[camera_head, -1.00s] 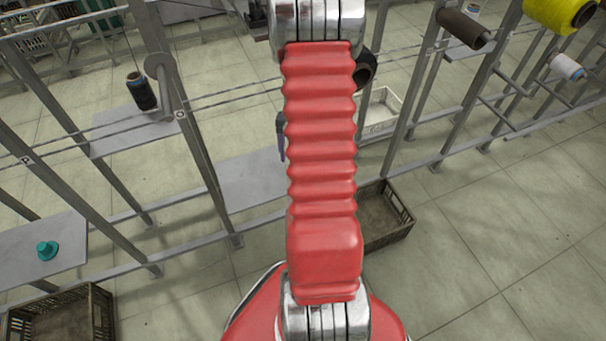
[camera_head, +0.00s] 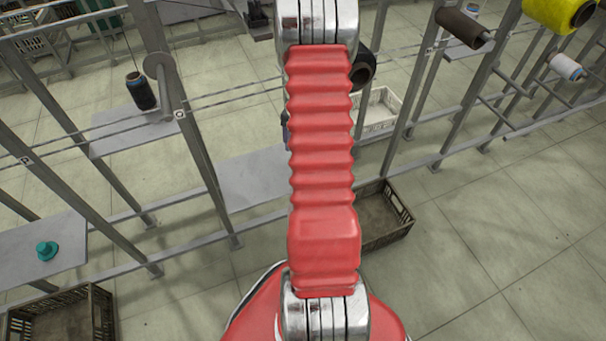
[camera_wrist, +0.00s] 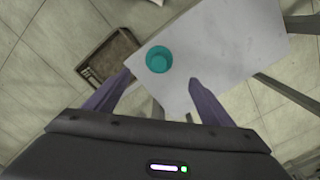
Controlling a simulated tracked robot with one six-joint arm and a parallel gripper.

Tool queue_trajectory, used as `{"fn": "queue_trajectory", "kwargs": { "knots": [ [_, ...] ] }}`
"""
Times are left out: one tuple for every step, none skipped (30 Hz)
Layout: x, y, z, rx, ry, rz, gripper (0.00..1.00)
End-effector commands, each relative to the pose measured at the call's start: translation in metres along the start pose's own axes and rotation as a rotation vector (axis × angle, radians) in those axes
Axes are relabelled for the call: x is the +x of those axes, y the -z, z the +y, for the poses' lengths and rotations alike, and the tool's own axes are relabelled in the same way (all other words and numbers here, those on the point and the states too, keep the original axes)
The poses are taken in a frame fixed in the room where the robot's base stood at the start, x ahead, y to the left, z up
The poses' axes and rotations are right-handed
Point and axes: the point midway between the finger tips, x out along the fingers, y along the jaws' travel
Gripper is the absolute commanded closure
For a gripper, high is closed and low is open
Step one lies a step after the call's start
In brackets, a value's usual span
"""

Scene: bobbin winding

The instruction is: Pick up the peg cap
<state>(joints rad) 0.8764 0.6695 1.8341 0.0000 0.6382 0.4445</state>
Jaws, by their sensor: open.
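The peg cap (camera_head: 47,251) is a small teal piece with a wider base, lying on a grey shelf plate (camera_head: 28,240) at the far left in the head view. In the wrist view the teal cap (camera_wrist: 159,60) sits near the left edge of the pale plate (camera_wrist: 240,45). My gripper (camera_wrist: 158,85) is open and empty, with its two purple fingers apart. The cap shows beyond the fingertips, between their lines and nearer the left finger. I see no contact. In the head view my own red arm hides the middle, and the gripper is not clearly visible.
A brown crate (camera_head: 102,311) stands on the floor below the plate; it also shows in the wrist view (camera_wrist: 128,42). Slanted grey rack posts (camera_head: 187,125) stand right of the cap. Another crate (camera_head: 405,225) sits behind my arm. Open floor lies at the right.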

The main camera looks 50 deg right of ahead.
Motion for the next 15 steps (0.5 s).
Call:
{"fn": "queue_trajectory", "kwargs": {
  "knots": [
    [0.009, -0.001, 0.0, 0.0, -0.001, -0.002, 0.24],
    [0.014, -0.001, 0.0, 0.0, -0.001, -0.002, 0.24],
    [0.019, -0.001, 0.0, 0.0, -0.001, -0.003, 0.24],
    [0.023, -0.001, 0.0, 0.0, -0.001, -0.002, 0.24],
    [0.028, -0.001, 0.0, 0.0, -0.001, -0.002, 0.24],
    [0.034, -0.001, 0.0, 0.0, -0.001, -0.002, 0.24],
    [0.038, -0.001, 0.0, 0.0, -0.001, -0.002, 0.24],
    [0.042, -0.001, 0.0, -0.001, -0.001, -0.002, 0.24],
    [0.048, -0.001, 0.0, 0.0, -0.001, -0.002, 0.24],
    [0.052, -0.001, 0.0, 0.0, -0.001, -0.002, 0.24],
    [0.055, -0.001, 0.0, 0.0, -0.001, -0.002, 0.24],
    [0.059, -0.001, 0.0, 0.0, -0.001, -0.002, 0.24],
    [0.062, -0.001, 0.0, 0.0, -0.001, -0.002, 0.24],
    [0.064, 0.0, 0.0, 0.0, 0.0, -0.001, 0.24],
    [0.065, 0.0, 0.0, 0.0, 0.0, 0.0, 0.24]
  ]
}}
